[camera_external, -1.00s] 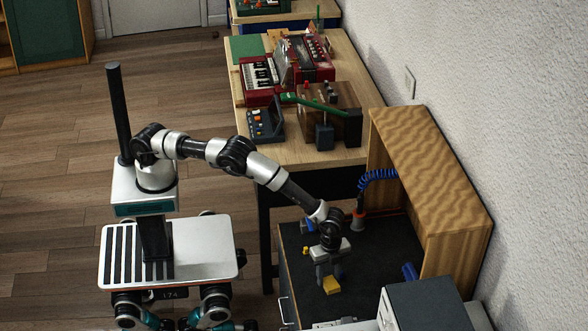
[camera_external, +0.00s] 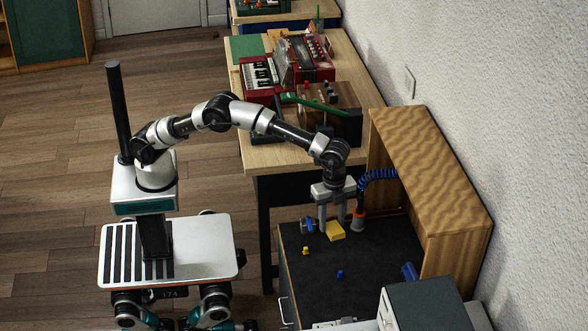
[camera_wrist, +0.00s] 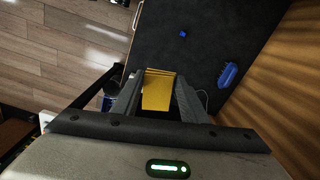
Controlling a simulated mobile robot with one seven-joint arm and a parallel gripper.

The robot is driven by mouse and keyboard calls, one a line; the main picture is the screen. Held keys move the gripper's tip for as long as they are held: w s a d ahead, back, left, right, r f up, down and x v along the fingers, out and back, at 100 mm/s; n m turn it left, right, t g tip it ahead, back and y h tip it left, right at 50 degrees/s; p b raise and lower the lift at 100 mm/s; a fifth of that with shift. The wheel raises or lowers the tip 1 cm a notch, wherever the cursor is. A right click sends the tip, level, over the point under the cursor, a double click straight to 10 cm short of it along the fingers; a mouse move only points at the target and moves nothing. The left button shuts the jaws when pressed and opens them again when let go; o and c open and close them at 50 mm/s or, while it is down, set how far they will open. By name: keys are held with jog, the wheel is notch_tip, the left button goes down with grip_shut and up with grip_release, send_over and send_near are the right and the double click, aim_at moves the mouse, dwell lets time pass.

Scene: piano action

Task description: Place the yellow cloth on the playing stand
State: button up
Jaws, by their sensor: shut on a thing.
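The yellow cloth (camera_external: 335,231) is a small folded yellow piece between the fingers of my gripper (camera_external: 334,222). In the wrist view the cloth (camera_wrist: 157,94) sits between the two grey fingers of my gripper (camera_wrist: 158,86), its layered edge facing away. It appears held above the far part of the dark bench top. I cannot tell for certain which surface is the playing stand; a wooden table (camera_external: 262,158) with instruments stands behind the bench.
The dark bench top (camera_external: 375,262) holds a small blue piece (camera_external: 340,274), a yellow piece (camera_external: 306,251) and a blue cylinder (camera_external: 309,225). A wooden shelf unit (camera_external: 455,215) borders it at right, with a blue coiled hose (camera_external: 376,176). A red accordion (camera_external: 305,60) is on the table.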

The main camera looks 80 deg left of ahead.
jog(key=r, duration=0.4)
jog(key=a+r, duration=0.1)
jog(key=r, duration=0.1)
jog(key=shift+w+r, duration=0.15)
jog(key=shift+r, duration=0.1)
jog(key=w+a+r+n+p, duration=0.15)
jog(key=a+n, duration=0.25)
jog(key=a, duration=1.4)
jog(key=n+p, duration=0.4)
jog(key=n, duration=0.7)
send_over(255, 157)
notch_tip(255, 157, down, 6)
jog(key=shift+a+f+b, duration=0.15)
jog(key=shift+f+b, duration=1.35)
jog(key=shift+f, duration=3.9)
jog(key=shift+f, duration=0.1)
